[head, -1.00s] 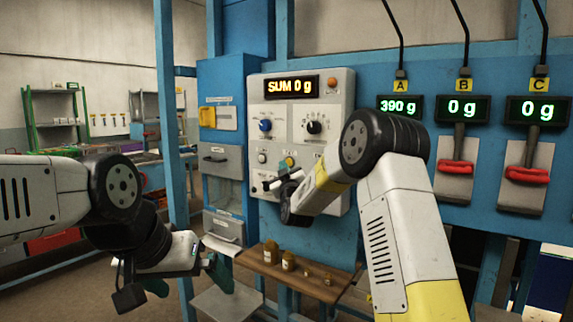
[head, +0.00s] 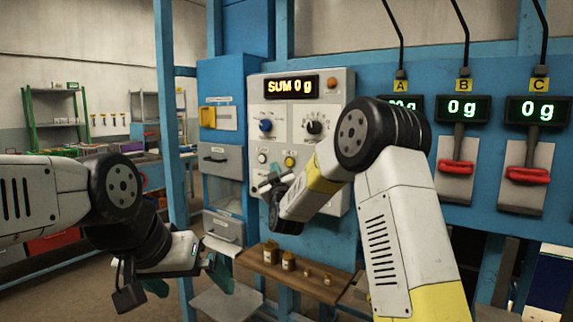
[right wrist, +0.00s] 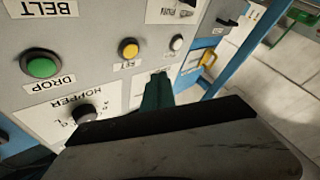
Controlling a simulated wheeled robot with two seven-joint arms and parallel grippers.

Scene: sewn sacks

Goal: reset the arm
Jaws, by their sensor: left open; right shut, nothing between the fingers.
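My right arm reaches across to the grey control panel (head: 330,85). Its gripper (head: 268,182) is in front of the panel's lower left part. In the right wrist view the teal fingers (right wrist: 158,92) are shut and empty, close to the panel face. A yellow button (right wrist: 128,48), a white button (right wrist: 176,43), a green button (right wrist: 42,67) and a black knob (right wrist: 86,112) show around them. Whether the fingers touch the panel cannot be told. My left gripper (head: 190,279) is open and empty at the lower left, apart from everything.
A wooden shelf (head: 335,291) with several small brown weights stands below the panel. A blue post (head: 172,120) rises beside my left gripper. Red-handled levers (head: 456,168) hang under displays at the right. My right arm partly hides display A (head: 415,102).

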